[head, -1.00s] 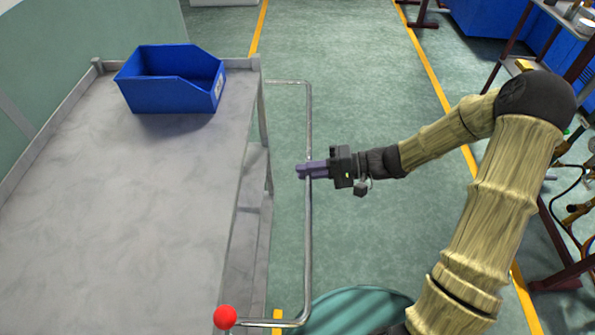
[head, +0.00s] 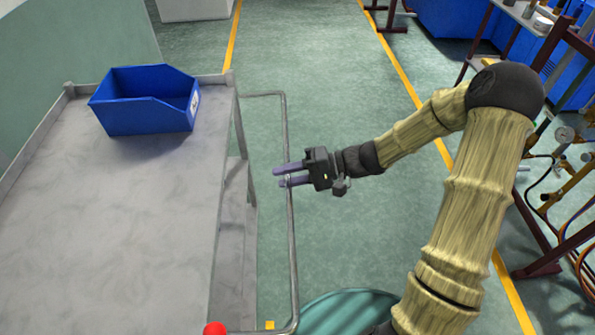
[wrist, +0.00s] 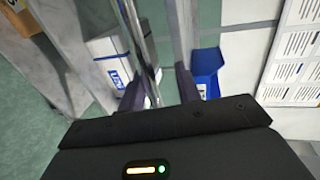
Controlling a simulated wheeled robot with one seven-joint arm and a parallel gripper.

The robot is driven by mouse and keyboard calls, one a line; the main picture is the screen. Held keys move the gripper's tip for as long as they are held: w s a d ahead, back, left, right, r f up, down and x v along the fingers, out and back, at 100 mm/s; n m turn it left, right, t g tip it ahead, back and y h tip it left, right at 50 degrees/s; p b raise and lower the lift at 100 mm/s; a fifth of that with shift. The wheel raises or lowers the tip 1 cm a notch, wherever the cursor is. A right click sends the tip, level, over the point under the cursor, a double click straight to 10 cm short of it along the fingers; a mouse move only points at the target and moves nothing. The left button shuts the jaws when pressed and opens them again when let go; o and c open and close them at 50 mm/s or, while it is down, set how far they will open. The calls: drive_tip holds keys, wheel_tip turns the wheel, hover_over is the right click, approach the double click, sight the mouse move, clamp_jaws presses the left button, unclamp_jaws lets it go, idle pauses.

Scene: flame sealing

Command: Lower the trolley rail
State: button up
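The trolley rail (head: 290,235) is a bent metal tube standing out from the right side of the grey trolley (head: 165,235). My gripper (head: 278,176) is at the rail's long outer bar, about midway along it. Its two purple fingers are spread apart and reach across the bar towards the trolley. In the wrist view the fingers (wrist: 160,86) are also apart, and the shiny rail (wrist: 142,50) runs down between them, closer to the left finger. I cannot tell whether a finger touches it. A red knob (head: 215,328) shows at the trolley's near corner, partly cut off.
A blue bin (head: 145,115) stands on the trolley's top. Green floor (head: 330,90) lies open beyond my gripper. A rack with hoses and fittings (head: 565,190) stands at the right. A white box (wrist: 108,65) shows below the rail in the wrist view.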

drive_tip(key=v, duration=1.7)
drive_tip(key=shift+d, duration=0.2)
drive_tip(key=shift+w+a, duration=0.1)
drive_tip(key=shift+w, duration=0.05)
